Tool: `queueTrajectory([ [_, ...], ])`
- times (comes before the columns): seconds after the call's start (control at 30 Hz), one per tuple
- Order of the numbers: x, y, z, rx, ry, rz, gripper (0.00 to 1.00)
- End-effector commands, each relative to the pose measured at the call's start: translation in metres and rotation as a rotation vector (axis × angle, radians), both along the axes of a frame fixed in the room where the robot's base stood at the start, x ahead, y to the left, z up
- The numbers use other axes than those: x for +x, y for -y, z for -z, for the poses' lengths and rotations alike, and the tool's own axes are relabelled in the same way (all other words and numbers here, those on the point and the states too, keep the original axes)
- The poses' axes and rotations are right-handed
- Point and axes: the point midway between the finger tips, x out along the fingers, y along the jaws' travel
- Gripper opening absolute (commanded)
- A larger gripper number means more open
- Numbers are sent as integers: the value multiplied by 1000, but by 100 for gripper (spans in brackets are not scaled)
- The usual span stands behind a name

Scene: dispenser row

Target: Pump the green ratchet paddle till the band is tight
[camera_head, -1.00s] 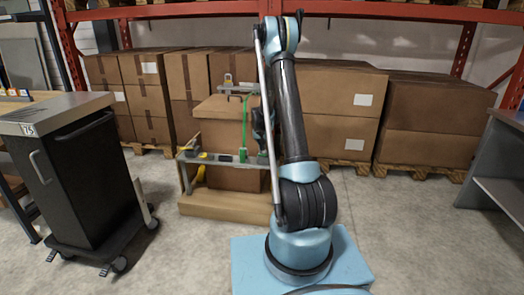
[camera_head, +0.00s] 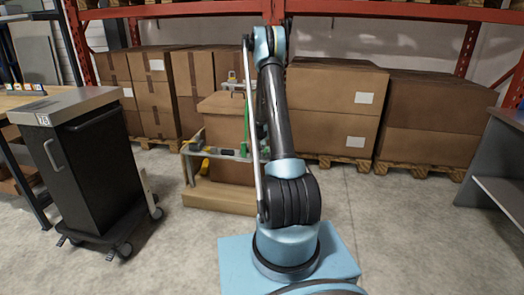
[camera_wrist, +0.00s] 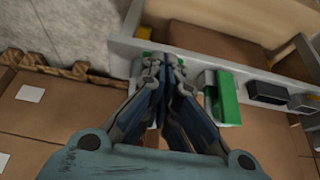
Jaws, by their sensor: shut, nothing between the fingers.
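In the wrist view my gripper (camera_wrist: 160,62) is shut and empty, its fingertips over a grey rail (camera_wrist: 198,62). A green block (camera_wrist: 227,97), which looks like the ratchet paddle, sits on the rail just right of the fingers, apart from them. Another small green part (camera_wrist: 145,60) shows close left of the fingertips; I cannot tell whether they touch it. In the head view the green band (camera_head: 246,125) runs up the front of a cardboard box (camera_head: 220,108). My arm hides the gripper and part of the rail there.
A black item (camera_wrist: 267,93) sits on the rail beyond the green block. In the head view a dark cart (camera_head: 85,165) stands at the left and stacked boxes (camera_head: 335,115) stand behind. A grey shelf unit (camera_head: 495,160) is at the right.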

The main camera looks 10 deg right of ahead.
Motion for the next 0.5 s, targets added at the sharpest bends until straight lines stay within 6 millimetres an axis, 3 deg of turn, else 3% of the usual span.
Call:
queueTrajectory([
  [0.5, -2, 5, -2, 0, 0, 6, 0],
])
